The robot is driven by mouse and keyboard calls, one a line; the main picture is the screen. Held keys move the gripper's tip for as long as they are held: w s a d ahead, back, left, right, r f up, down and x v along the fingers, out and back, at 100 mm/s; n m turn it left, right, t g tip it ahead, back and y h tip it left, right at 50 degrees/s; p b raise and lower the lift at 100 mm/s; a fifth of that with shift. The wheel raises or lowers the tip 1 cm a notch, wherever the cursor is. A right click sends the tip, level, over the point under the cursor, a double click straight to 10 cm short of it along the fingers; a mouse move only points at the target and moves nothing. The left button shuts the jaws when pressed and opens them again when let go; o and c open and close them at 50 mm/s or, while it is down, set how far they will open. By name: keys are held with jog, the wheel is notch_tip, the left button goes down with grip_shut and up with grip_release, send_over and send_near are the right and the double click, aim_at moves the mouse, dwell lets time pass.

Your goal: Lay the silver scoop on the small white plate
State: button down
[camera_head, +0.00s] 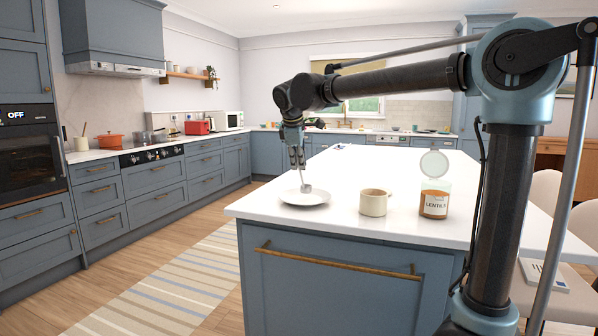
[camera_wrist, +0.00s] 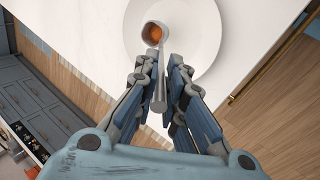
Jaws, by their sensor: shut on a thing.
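My gripper (camera_head: 297,160) points down over the near left corner of the white island. It is shut on the silver scoop (camera_head: 305,188), whose handle (camera_wrist: 158,92) runs between the fingers in the wrist view. The scoop's bowl (camera_wrist: 154,34) has something orange in it. The small white plate (camera_head: 292,199) lies flat on the island right under the scoop. In the wrist view the scoop's bowl is over the plate (camera_wrist: 198,58), left of its middle. I cannot tell whether the scoop touches the plate.
A cream mug (camera_head: 373,204) stands right of the plate. Further right is a glass jar labelled lentils (camera_head: 434,204), its lid swung up. The island top (camera_head: 345,170) behind them is mostly clear. The island's front edge is close to the plate.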

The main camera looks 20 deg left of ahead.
notch_tip(320, 180, down, 2)
jog(key=shift+f, duration=0.2)
jog(key=c, duration=1.7)
grip_release()
jog(key=v, duration=1.2)
jog(key=shift+s, duration=0.1)
